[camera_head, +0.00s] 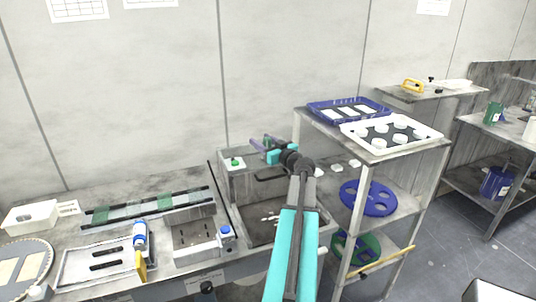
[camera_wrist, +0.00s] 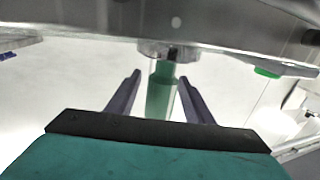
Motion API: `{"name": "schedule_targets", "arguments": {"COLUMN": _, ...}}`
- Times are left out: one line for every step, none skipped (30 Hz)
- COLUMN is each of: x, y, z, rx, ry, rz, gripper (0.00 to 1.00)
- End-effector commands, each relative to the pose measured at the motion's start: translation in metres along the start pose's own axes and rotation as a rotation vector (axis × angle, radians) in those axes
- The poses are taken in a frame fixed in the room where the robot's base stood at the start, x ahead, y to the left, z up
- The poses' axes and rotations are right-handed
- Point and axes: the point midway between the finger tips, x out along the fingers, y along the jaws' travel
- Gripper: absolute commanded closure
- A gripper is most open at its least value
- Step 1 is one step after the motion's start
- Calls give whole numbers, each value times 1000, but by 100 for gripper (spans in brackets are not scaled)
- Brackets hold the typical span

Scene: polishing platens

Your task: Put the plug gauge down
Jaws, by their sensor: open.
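My gripper (camera_head: 263,144) is at the end of the outstretched arm, above the back of the metal sink unit. In the wrist view my gripper (camera_wrist: 159,98) has its two dark purple-grey fingers apart. A green, tapered handle, which looks like the plug gauge (camera_wrist: 161,90), stands between them with a visible gap on each side. Its top end meets a round grey metal piece by the metal edge. Whether it rests on anything is unclear. In the head view I cannot make out the gauge clearly at the fingers.
A white block with a green knob (camera_head: 235,163) sits just left of my gripper; the sink basin (camera_head: 262,232) lies below. A shelf rack (camera_head: 362,190) stands close on the right, with a blue tray (camera_head: 318,112) and a white tray (camera_head: 432,137) on top.

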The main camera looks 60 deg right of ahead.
Motion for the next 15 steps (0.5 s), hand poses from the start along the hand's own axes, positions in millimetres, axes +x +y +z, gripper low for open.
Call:
{"name": "schedule_targets", "arguments": {"x": 0, "y": 0, "z": 0, "rx": 0, "ry": 0, "rz": 0, "gripper": 53}}
{"name": "schedule_targets", "arguments": {"x": 0, "y": 0, "z": 0, "rx": 0, "ry": 0, "rz": 0, "gripper": 53}}
{"name": "schedule_targets", "arguments": {"x": 0, "y": 0, "z": 0, "rx": 0, "ry": 0, "rz": 0, "gripper": 55}}
{"name": "schedule_targets", "arguments": {"x": 0, "y": 0, "z": 0, "rx": 0, "ry": 0, "rz": 0, "gripper": 60}}
{"name": "schedule_targets", "arguments": {"x": 0, "y": 0, "z": 0, "rx": 0, "ry": 0, "rz": 0, "gripper": 65}}
{"name": "schedule_targets", "arguments": {"x": 0, "y": 0, "z": 0, "rx": 0, "ry": 0, "rz": 0, "gripper": 71}}
{"name": "schedule_targets", "arguments": {"x": 0, "y": 0, "z": 0, "rx": 0, "ry": 0, "rz": 0, "gripper": 76}}
{"name": "schedule_targets", "arguments": {"x": 0, "y": 0, "z": 0, "rx": 0, "ry": 0, "rz": 0, "gripper": 82}}
{"name": "schedule_targets", "arguments": {"x": 0, "y": 0, "z": 0, "rx": 0, "ry": 0, "rz": 0, "gripper": 88}}
{"name": "schedule_targets", "arguments": {"x": 0, "y": 0, "z": 0, "rx": 0, "ry": 0, "rz": 0, "gripper": 93}}
{"name": "schedule_targets", "arguments": {"x": 0, "y": 0, "z": 0, "rx": 0, "ry": 0, "rz": 0, "gripper": 98}}
{"name": "schedule_targets", "arguments": {"x": 0, "y": 0, "z": 0, "rx": 0, "ry": 0, "rz": 0, "gripper": 100}}
{"name": "schedule_targets", "arguments": {"x": 0, "y": 0, "z": 0, "rx": 0, "ry": 0, "rz": 0, "gripper": 100}}
{"name": "schedule_targets", "arguments": {"x": 0, "y": 0, "z": 0, "rx": 0, "ry": 0, "rz": 0, "gripper": 100}}
{"name": "schedule_targets", "arguments": {"x": 0, "y": 0, "z": -2, "rx": 1, "ry": 2, "rz": 0, "gripper": 100}}
